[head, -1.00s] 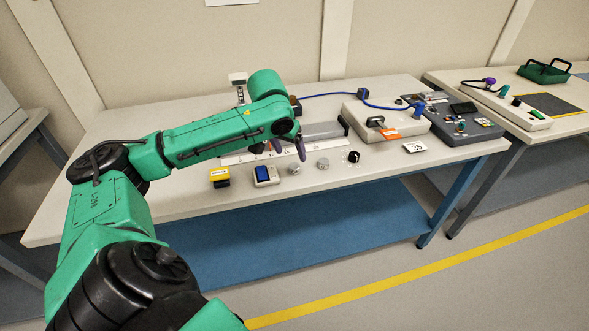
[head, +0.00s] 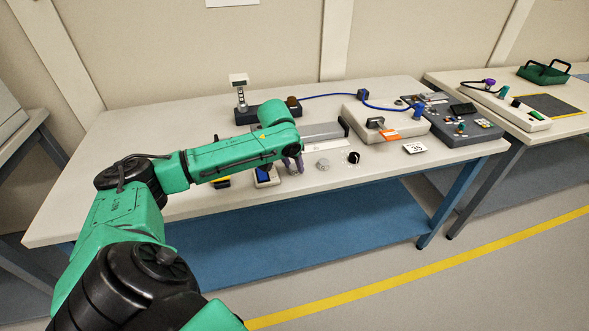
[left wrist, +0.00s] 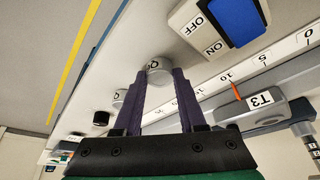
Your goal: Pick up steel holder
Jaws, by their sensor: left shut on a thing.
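My left gripper (head: 293,166) points down over the front part of the table. In the left wrist view, its two purple fingers (left wrist: 160,76) are shut on a round steel holder (left wrist: 159,73) with a dark letter mark on its top. In the head view the fingers mostly hide this holder. I cannot tell whether it still touches the table. A second steel holder (head: 322,164) stands just to the right; it also shows in the left wrist view (left wrist: 119,96). My right gripper is not in view.
A box with a blue ON/OFF switch (left wrist: 230,18) stands close by. A black knob (head: 353,157) is beyond the second holder. A numbered scale (left wrist: 285,47) runs behind.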

